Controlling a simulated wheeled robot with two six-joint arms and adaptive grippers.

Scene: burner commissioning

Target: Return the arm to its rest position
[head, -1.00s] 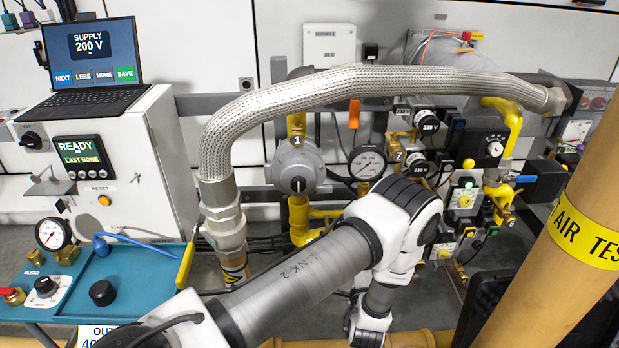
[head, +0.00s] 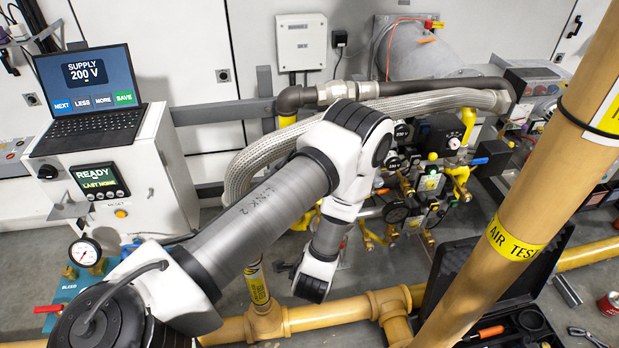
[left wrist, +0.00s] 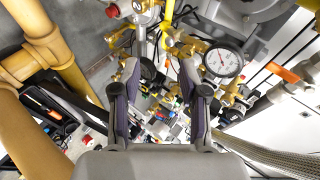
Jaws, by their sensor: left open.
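My left arm (head: 265,215) comes in from the lower left in the head view, bends at a white joint, and its forearm points down in front of the burner pipework. Its gripper is mostly hidden there by the white wrist. In the left wrist view my left gripper (left wrist: 158,72) is open, with nothing between its two grey-purple fingers. Brass fittings and a pressure gauge (left wrist: 222,63) lie beyond the fingertips; the gripper looks apart from them. My right gripper is not in view.
A braided hose (head: 250,165) arches behind the arm. A yellow-brown upright pipe (head: 515,215) with an air test band stands at right. Yellow floor pipes (head: 340,311) run below the arm. An open black case (head: 455,290) lies beside the upright pipe. A laptop (head: 90,95) sits on a white cabinet at left.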

